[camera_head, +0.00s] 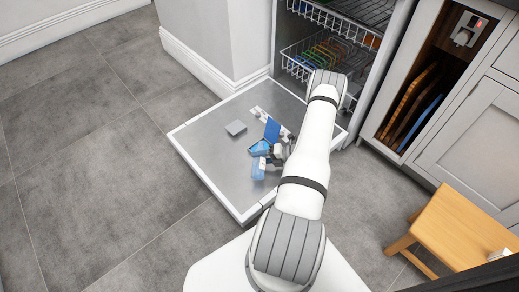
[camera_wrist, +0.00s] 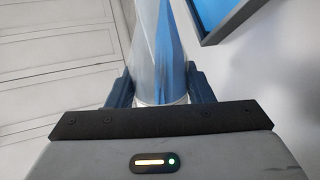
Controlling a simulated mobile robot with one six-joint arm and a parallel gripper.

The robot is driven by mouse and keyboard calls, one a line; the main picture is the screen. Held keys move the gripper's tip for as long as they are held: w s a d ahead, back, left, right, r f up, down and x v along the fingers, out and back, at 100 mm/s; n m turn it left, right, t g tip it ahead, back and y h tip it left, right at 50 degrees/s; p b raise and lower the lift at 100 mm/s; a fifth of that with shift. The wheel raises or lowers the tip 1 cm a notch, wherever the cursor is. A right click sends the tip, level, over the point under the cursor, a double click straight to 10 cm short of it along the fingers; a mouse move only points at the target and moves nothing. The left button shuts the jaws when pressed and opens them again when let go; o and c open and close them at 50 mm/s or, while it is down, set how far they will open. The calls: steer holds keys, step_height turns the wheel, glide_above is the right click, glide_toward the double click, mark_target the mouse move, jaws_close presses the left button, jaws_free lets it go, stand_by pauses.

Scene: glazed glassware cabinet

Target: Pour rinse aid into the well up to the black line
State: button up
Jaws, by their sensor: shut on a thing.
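My gripper (camera_head: 272,158) is over the lowered dishwasher door (camera_head: 212,158). In the wrist view, my gripper's two dark fingers (camera_wrist: 160,92) are shut on a clear bottle with blue in it (camera_wrist: 160,45), which I take to be the rinse aid. The bottle also shows in the head view as a small pale blue shape (camera_head: 259,170). Just beyond it is a blue-edged recess (camera_head: 260,148), possibly the well, with a blue flap (camera_head: 271,129) standing beside it. The black line and the liquid's level cannot be made out.
A small grey square piece (camera_head: 235,127) lies on the door left of the flap. Wire racks (camera_head: 325,58) with colourful dishes are in the dishwasher behind. A wooden stool (camera_head: 460,228) stands at right. The tiled floor at left is clear.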

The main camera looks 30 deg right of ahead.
stand_by(0.6)
steer(key=shift+r+p, duration=0.3)
steer(key=shift+p, duration=0.2)
steer(key=shift+s+a+r+n+t+h+p, duration=0.3)
steer(key=shift+n+p, duration=0.3)
steer(key=shift+p, duration=0.25)
steer(key=shift+s+a+n+p, duration=0.1)
steer(key=shift+s+n+p, duration=0.1)
steer(key=shift+n+p, duration=0.1)
steer(key=shift+w+f+b, duration=0.1)
steer(key=shift+f+b, duration=0.15)
steer(key=shift+b, duration=0.15)
steer(key=shift+n+t, duration=0.3)
